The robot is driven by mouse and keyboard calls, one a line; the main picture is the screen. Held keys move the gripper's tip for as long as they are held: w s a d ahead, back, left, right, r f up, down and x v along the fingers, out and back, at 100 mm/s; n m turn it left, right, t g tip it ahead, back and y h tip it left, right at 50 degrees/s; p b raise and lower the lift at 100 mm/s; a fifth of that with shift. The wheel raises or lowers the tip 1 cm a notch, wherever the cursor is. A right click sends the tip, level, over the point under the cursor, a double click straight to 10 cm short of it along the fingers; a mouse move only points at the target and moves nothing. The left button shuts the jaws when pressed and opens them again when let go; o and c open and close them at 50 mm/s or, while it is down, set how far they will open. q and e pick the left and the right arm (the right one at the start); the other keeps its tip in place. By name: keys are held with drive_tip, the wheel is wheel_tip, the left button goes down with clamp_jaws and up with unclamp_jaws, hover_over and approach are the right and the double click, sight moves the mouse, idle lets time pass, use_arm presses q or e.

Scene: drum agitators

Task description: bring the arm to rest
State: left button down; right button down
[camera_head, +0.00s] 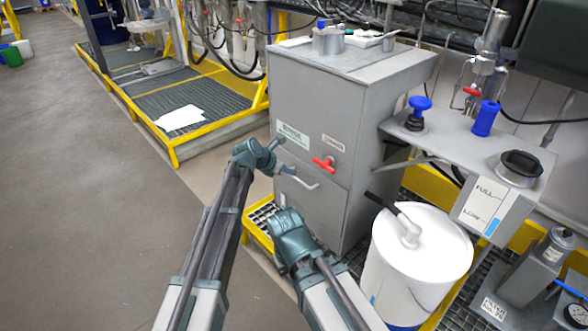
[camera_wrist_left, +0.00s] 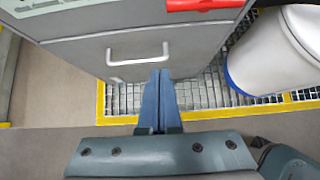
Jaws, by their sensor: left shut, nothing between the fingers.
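My left gripper (camera_head: 280,168) is in front of the grey cabinet (camera_head: 310,112), close to the cabinet's pale drawer handle (camera_head: 305,184). In the left wrist view its two blue-grey fingers (camera_wrist_left: 160,84) lie together with nothing between them. The fingertips show just below the handle (camera_wrist_left: 138,53) there; I cannot tell whether they touch the cabinet front. My right arm's end (camera_head: 290,238) is lower in the head view, in front of the cabinet's foot. Its fingers are not clear.
A red valve handle (camera_head: 323,163) sticks out of the cabinet. A white drum (camera_head: 420,258) stands at the right, below a shelf with a blue knob (camera_head: 419,104). A yellow-edged grating (camera_wrist_left: 205,92) lies under the cabinet. The floor (camera_head: 90,190) at left is open.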

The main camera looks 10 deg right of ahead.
use_arm(q)
drive_tip(key=shift+a, duration=0.1)
drive_tip(key=s+a+f+m+g+y, duration=0.2)
drive_tip(key=s+a+f+m+y, duration=0.15)
drive_tip(key=s+a+m, duration=1.1)
drive_tip(key=s+a+f+m+g+y, duration=0.2)
drive_tip(key=s+a+f+m+y, duration=0.15)
drive_tip(key=s+a+m, duration=1.05)
drive_tip(key=s+d+r+p, duration=0.2)
drive_tip(key=d+r+p, duration=0.2)
drive_tip(key=r+p, duration=0.4)
drive_tip(key=s+d+r+g+y+p, duration=0.1)
drive_tip(key=s+d+r+p, duration=0.2)
drive_tip(key=d+r+p, duration=0.2)
drive_tip(key=s+d+r+p, duration=0.3)
drive_tip(key=d+r+p, duration=0.2)
drive_tip(key=r+p, duration=0.7)
drive_tip(key=shift+s+d+r, duration=0.15)
drive_tip(key=shift+d+r, duration=0.1)
drive_tip(key=shift+r, duration=0.2)
drive_tip(key=shift+m, duration=0.25)
